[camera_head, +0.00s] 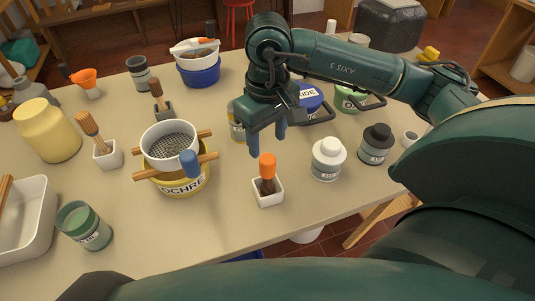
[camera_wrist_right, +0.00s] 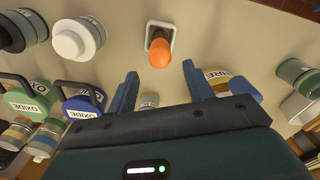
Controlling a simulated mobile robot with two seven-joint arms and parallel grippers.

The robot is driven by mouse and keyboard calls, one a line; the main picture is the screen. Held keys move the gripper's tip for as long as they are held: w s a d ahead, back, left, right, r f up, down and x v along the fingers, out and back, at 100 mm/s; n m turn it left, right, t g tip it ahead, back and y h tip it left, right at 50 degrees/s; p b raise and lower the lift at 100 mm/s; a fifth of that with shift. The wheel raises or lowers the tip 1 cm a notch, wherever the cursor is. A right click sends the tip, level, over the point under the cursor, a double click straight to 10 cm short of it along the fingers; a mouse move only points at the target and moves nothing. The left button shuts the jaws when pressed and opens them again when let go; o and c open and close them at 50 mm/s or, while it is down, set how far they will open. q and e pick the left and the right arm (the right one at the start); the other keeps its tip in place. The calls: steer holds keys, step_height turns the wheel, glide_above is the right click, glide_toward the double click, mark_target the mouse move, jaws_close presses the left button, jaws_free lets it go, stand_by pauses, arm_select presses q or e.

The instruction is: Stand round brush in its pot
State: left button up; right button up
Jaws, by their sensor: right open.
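A brush with an orange handle end and a dark lower part (camera_head: 267,166) stands upright in a small white square pot (camera_head: 269,198) near the table's front edge. The orange brush also shows in the right wrist view (camera_wrist_right: 159,53), with its white pot (camera_wrist_right: 151,27) around its base. My right gripper (camera_head: 267,138) is open and empty, fingers pointing down, above and slightly behind the brush. In the right wrist view the brush lies beyond the gap between the fingertips (camera_wrist_right: 160,72), not between them. My left gripper is not in view.
A sieve (camera_head: 170,143) rests on wooden sticks over the yellow ochre tub (camera_head: 181,186), left of the gripper. White-lidded (camera_head: 328,160) and black-lidded (camera_head: 375,145) jars stand to the right. Other brushes stand in a white pot (camera_head: 108,156) and dark pot (camera_head: 163,112).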

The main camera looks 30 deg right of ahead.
step_height(320, 180, up, 5)
steer(key=shift+r, duration=0.1)
stand_by(0.7)
